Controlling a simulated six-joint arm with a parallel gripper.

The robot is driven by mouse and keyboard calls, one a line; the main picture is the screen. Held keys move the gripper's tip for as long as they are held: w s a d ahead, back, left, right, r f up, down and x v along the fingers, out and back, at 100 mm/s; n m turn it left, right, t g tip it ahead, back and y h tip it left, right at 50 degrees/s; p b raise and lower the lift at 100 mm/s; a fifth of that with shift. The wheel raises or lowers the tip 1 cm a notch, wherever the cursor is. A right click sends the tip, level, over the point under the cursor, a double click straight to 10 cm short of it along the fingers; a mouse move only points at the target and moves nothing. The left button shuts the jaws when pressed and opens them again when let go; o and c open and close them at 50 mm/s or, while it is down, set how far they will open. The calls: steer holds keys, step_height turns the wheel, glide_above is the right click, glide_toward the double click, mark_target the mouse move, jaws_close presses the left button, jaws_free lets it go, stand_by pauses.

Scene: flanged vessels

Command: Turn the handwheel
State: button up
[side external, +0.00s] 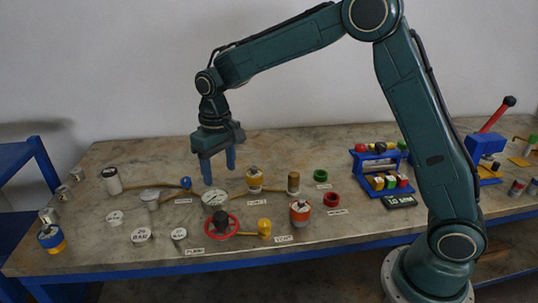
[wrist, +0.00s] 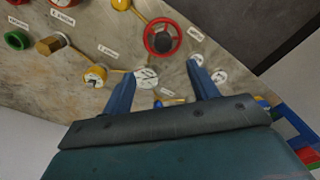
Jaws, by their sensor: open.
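The handwheel (side external: 221,224) is a red ring around a dark hub, lying near the front edge of the workbench in the side external view. In the wrist view the handwheel (wrist: 162,40) is at the upper middle, beyond the fingertips. My gripper (side external: 219,172) points down above the bench, behind the handwheel and apart from it. Its two blue fingers are open with nothing between them. They also show in the wrist view (wrist: 160,72). A round white dial gauge (side external: 214,198) lies on the bench below the fingers, between them and the handwheel.
A yellow-knobbed fitting (side external: 264,227) and an orange-and-white vessel (side external: 300,212) stand right of the wheel. A brass-topped vessel (side external: 254,180) stands near the gripper. White labelled lids (side external: 141,235) lie to the left. A blue rack (side external: 382,172) stands farther right.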

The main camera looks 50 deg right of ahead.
mark_target(220, 215)
steer(key=shift+w+a+f, duration=0.15)
steer(key=shift+w+f, duration=0.2)
steer(key=shift+f, duration=0.2)
steer(key=shift+w+a+f, duration=0.15)
steer(key=shift+w+f, duration=0.15)
steer(key=shift+f, duration=0.2)
steer(key=shift+f, duration=0.1)
steer(key=shift+f, duration=6.8)
steer(key=c, duration=1)
